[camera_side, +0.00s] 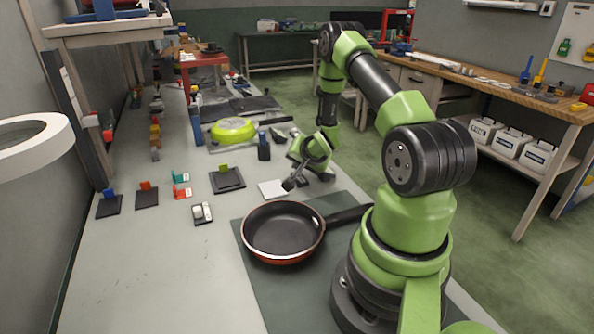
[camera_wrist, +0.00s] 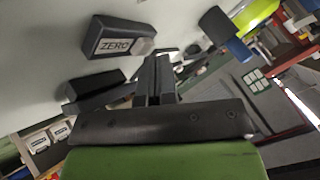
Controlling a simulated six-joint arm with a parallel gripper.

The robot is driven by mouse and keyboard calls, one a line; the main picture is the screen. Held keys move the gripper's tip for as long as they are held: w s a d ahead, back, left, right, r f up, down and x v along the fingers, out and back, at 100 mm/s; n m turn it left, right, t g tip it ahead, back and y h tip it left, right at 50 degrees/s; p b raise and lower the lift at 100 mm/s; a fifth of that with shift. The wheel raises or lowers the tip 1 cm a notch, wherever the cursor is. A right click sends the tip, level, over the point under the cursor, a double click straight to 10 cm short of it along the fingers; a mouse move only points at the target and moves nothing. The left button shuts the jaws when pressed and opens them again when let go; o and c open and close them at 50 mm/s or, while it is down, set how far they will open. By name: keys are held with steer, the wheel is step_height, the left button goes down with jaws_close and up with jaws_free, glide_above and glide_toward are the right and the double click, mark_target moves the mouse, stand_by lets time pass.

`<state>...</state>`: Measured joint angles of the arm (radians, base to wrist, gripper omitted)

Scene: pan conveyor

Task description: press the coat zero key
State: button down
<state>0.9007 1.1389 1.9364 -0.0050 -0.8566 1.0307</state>
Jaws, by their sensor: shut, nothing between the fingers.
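In the wrist view, a dark box labelled ZERO (camera_wrist: 112,42) with a light grey key (camera_wrist: 143,46) at its right end lies on the pale bench, up and left of the fingertips. My gripper (camera_wrist: 158,62) is shut and empty, and its fingertips appear close to the grey key; I cannot tell whether they touch it. In the side view, my gripper (camera_side: 289,184) is low over the bench beside a white square plate (camera_side: 271,189). The ZERO label cannot be made out there, and the arm hides part of that area.
A frying pan (camera_side: 283,232) sits on a dark mat in front of the gripper, its handle pointing right. A dark bottle (camera_side: 263,148) and a yellow-green round object (camera_side: 233,130) stand behind. A small two-tone box (camera_side: 202,213) and several dark pads lie left. The front-left bench is clear.

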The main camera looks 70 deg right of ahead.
steer(key=shift+r, duration=0.9)
steer(key=shift+r, duration=2.55)
